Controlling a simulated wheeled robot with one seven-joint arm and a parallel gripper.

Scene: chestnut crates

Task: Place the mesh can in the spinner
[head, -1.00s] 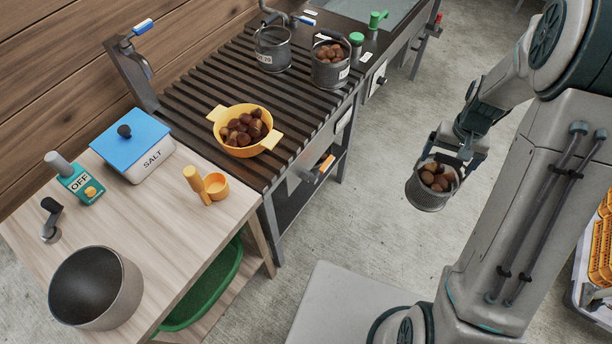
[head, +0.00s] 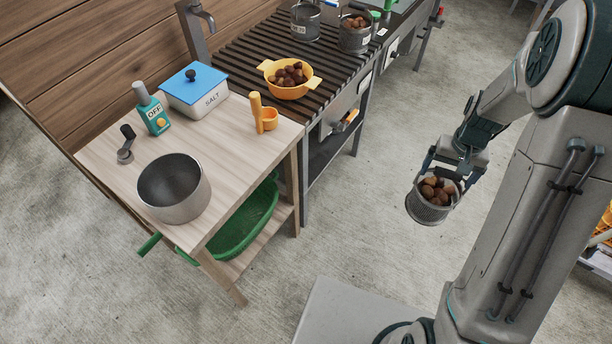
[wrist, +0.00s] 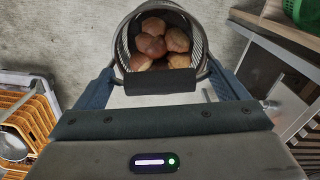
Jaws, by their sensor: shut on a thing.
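The mesh can (head: 424,210) is full of brown chestnuts and hangs in my gripper (head: 452,172) over the open floor, right of the wooden table. In the wrist view the mesh can (wrist: 196,38) shows its perforated wall and the chestnuts inside, and my gripper (wrist: 160,82) is shut at its near rim. An open, empty grey metal drum (head: 174,188) stands at the front of the wooden table; it looks like the spinner. The can is well apart from the drum.
A green basin (head: 248,220) sits below. A slatted counter (head: 250,50) bears a yellow bowl (head: 289,92) and two metal cans. Floor between table and can is clear.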

